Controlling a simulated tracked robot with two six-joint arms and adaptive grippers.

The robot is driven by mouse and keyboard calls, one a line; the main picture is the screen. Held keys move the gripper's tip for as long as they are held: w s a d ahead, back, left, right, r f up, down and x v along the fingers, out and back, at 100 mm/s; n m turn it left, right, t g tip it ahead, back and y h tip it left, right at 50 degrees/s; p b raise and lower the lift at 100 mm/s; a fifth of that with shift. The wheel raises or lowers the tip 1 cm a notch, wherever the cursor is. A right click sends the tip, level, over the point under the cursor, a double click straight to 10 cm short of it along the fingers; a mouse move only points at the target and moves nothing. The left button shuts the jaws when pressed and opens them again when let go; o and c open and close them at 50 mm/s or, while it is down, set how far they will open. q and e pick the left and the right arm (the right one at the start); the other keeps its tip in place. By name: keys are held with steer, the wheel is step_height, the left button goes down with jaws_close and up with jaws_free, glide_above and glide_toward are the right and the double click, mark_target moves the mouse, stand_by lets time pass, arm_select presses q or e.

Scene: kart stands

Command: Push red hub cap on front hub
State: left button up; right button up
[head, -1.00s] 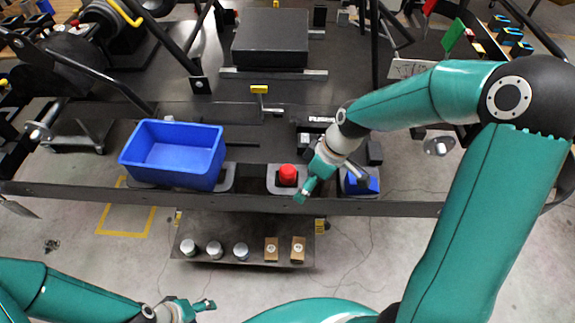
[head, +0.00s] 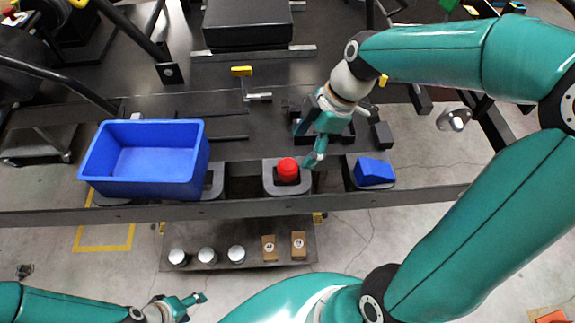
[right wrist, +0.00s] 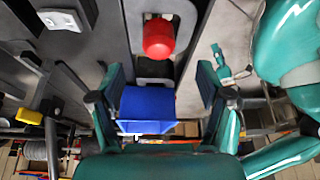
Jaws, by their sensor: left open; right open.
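The red hub cap (head: 287,170) sits in a dark holder (head: 270,188) on the front rail of the stand. It also shows near the top of the right wrist view (right wrist: 158,38). My right gripper (head: 316,155) is open and empty, just right of the cap in the head view and apart from it. In the right wrist view its fingers (right wrist: 160,88) stand apart, with the cap beyond them. A silver hub-like part (head: 455,121) stands at the right; I cannot tell if it is the front hub. My left gripper (head: 196,308) is open and empty at the bottom left.
A blue bin (head: 145,158) stands left. A lower shelf (head: 220,256) carries silver caps and brown blocks. Dark bars flank the stand.

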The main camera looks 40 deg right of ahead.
mark_target(290, 164)
steer(key=x, duration=0.3)
steer(key=shift+a+f, duration=0.15)
steer(key=shift+f, duration=0.15)
steer(key=shift+w+p+x, duration=0.2)
steer(key=shift+p+x, duration=0.35)
steer(key=shift+x, duration=2.05)
steer(key=shift+a+r, duration=0.1)
steer(key=shift+r, duration=0.05)
steer(key=c, duration=1)
